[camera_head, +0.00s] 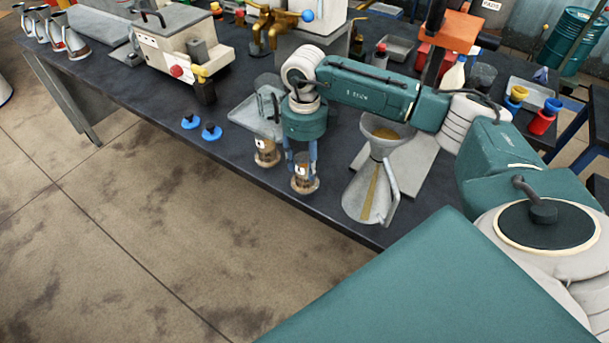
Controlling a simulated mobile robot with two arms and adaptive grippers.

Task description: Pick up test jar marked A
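Two small jars with brown contents and pale labels stand near the front edge of the dark workbench. One jar (304,184) is on the right, the other jar (266,153) on the left. The label letters are too small to read, so I cannot tell which is A. My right gripper (302,160) points down at the right jar, with its blue-grey fingers apart at the jar's upper part. I cannot tell whether they touch it. The jar's top is partly hidden by the fingers. My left gripper is not in view.
A funnel (385,133) sits in a metal jug (371,190) right of the gripper. Two blue caps (211,132) lie left of the jars. A grey tray (250,119) is behind the jars. A boxy machine (180,45) stands farther back. The bench (130,88) is clear at front left.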

